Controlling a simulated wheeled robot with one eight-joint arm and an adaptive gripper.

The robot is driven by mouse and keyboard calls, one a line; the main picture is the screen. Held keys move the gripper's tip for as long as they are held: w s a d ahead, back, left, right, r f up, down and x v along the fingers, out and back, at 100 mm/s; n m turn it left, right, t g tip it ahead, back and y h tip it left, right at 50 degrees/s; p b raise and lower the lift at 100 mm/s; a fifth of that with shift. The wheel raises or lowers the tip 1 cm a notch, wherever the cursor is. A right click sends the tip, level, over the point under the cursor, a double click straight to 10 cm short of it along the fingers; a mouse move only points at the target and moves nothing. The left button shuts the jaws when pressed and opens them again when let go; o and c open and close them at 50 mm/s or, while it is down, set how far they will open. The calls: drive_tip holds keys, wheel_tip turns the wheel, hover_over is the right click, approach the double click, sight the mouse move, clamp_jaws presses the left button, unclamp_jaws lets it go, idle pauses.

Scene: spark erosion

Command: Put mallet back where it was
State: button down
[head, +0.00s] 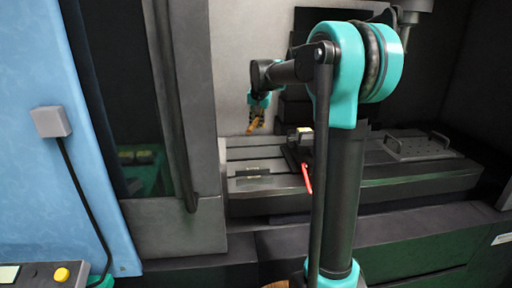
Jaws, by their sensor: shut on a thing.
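My gripper (257,113) is small in the head view, left of my upright arm column, and points down above the left part of the machine table (350,181). It is shut on a small orange-brown piece, which I take to be the mallet (251,127). The piece sticks out below the fingers, apart from the table top. Too little of it shows to tell the head from the handle.
A dark vise with a red handle (306,178) sits mid-table, partly behind my arm. A plate with two handles (417,146) lies on the right. A flat dark piece (250,183) lies front left. The grey door edge (178,110) bounds the opening on the left.

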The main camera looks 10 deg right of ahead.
sight(255, 123)
wheel_tip(255, 123, down, 11)
idle(0.5)
drive_tip(key=shift+f, duration=0.1)
drive_tip(key=c, duration=1.4)
unclamp_jaws()
drive_tip(key=shift+c, duration=0.2)
drive_tip(key=v, duration=1.2)
drive_tip(key=shift+s+d, duration=0.1)
